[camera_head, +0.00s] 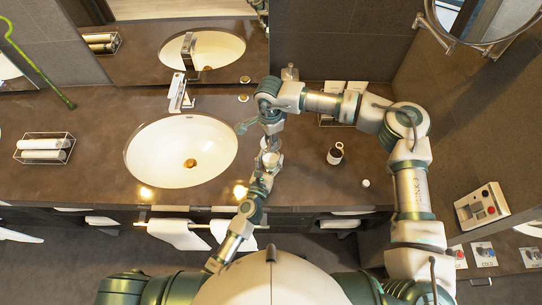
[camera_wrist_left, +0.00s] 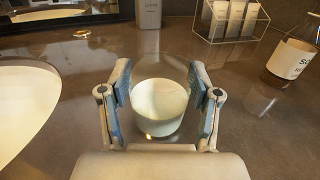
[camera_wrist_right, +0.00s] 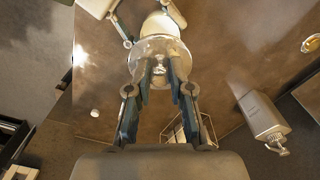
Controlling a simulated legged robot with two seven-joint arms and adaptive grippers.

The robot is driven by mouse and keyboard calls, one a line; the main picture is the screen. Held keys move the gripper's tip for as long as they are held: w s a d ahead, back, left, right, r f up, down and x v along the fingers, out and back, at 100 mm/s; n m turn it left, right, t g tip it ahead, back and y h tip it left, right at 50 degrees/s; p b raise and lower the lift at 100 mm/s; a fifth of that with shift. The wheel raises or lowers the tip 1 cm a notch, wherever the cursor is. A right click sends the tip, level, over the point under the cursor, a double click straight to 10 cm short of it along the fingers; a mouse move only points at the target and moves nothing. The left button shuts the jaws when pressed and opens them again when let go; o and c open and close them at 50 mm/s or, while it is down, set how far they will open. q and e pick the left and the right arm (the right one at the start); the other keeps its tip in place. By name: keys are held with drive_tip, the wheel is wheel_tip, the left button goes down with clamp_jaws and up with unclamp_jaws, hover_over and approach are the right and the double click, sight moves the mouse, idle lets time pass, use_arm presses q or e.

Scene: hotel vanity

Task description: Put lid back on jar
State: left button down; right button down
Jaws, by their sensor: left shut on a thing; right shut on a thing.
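The clear glass jar with white contents (camera_wrist_left: 160,108) stands upright on the counter, right of the sink. My left gripper (camera_wrist_left: 160,90) is shut around its sides; in the head view it (camera_head: 267,168) reaches in from the front. My right gripper (camera_wrist_right: 160,85) is shut on the knob of a clear glass lid (camera_wrist_right: 158,47). In the head view my right gripper (camera_head: 271,132) is just beyond the jar (camera_head: 270,158). The right wrist view shows the jar's white contents (camera_wrist_right: 160,24) behind the lid. I cannot tell whether lid and jar touch.
The sink (camera_head: 182,150) is left of the jar. A labelled bottle (camera_head: 335,153) stands to the right, with a wire rack (camera_head: 338,118) behind it. A grey dispenser (camera_wrist_left: 149,13) stands behind the jar. The counter's front edge runs close to my left arm.

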drive_tip(key=shift+f, duration=2.3)
drive_tip(key=shift+f, duration=0.1)
drive_tip(key=shift+f, duration=0.8)
drive_tip(key=shift+f, duration=0.65)
drive_tip(key=c, duration=1)
unclamp_jaws()
drive_tip(key=shift+o, duration=0.2)
wheel_tip(320, 180, up, 12)
drive_tip(key=shift+f, duration=0.1)
